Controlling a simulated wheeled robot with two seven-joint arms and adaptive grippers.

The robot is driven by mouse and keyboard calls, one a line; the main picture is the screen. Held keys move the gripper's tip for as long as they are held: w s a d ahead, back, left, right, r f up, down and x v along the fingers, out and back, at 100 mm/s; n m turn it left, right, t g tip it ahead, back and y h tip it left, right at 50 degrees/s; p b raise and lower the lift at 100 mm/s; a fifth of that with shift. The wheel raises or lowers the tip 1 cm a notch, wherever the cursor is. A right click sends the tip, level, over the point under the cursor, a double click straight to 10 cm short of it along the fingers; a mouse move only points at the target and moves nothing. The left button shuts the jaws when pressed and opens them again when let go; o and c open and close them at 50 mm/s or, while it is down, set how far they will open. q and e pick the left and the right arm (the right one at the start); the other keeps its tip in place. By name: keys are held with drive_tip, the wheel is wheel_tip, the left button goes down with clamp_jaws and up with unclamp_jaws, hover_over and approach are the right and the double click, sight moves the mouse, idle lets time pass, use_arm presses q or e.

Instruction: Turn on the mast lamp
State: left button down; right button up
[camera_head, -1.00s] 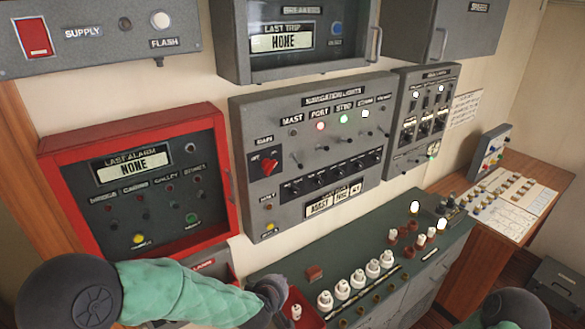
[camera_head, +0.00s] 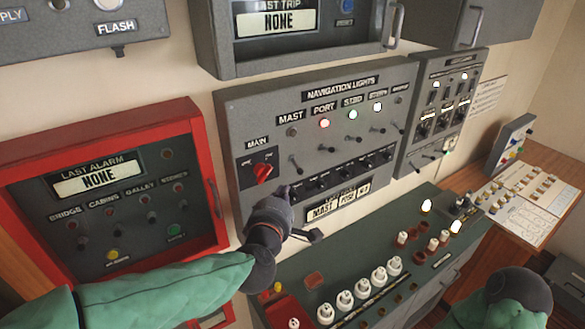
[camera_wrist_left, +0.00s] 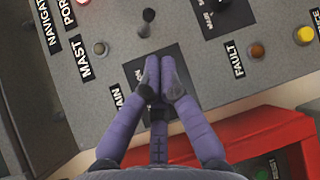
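The navigation lights panel (camera_head: 230,110) hangs on the wall. Its mast lamp (camera_head: 292,131), under the MAST label, is dark; it also shows dark in the left wrist view (camera_wrist_left: 99,48). Below the lamp is the mast toggle switch (camera_head: 296,166), which shows in the wrist view (camera_wrist_left: 147,18) just beyond my fingertips, apart from them. My left gripper (camera_head: 284,191) is in front of the panel, below the mast toggle. In the wrist view its fingers (camera_wrist_left: 159,68) are together and appear empty, covering part of the MAIN switch plate. My right gripper is not visible.
The red MAIN knob (camera_head: 263,172) is close left of my gripper. Port (camera_head: 324,124), starboard (camera_head: 352,114) and stern (camera_head: 377,106) lamps are lit. A row of black knobs lies below the toggles. The red-framed alarm panel (camera_head: 110,125) is at left; a green console (camera_head: 300,260) stands below.

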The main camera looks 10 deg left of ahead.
sight(296, 165)
use_arm(q)
drive_tip(key=w, duration=0.3)
drive_tip(key=w+f, duration=0.1)
drive_tip(key=w, duration=0.5)
drive_tip(key=shift+w+a+f, duration=0.2)
drive_tip(key=shift+w+f, duration=0.15)
drive_tip(key=shift+f, duration=0.05)
drive_tip(key=r+n+g+p, duration=0.1)
drive_tip(key=p, duration=0.3)
drive_tip(key=r+n+g+h+p, duration=0.1)
drive_tip(key=g+p, duration=0.1)
drive_tip(key=p, duration=0.2)
drive_tip(key=shift+s+d+r, duration=0.1)
drive_tip(key=shift+s+d, duration=0.05)
drive_tip(key=shift+s, duration=0.05)
drive_tip(key=shift+d+f, duration=0.1)
drive_tip(key=shift+f, duration=0.2)
idle(0.6)
drive_tip(key=shift+r, duration=0.15)
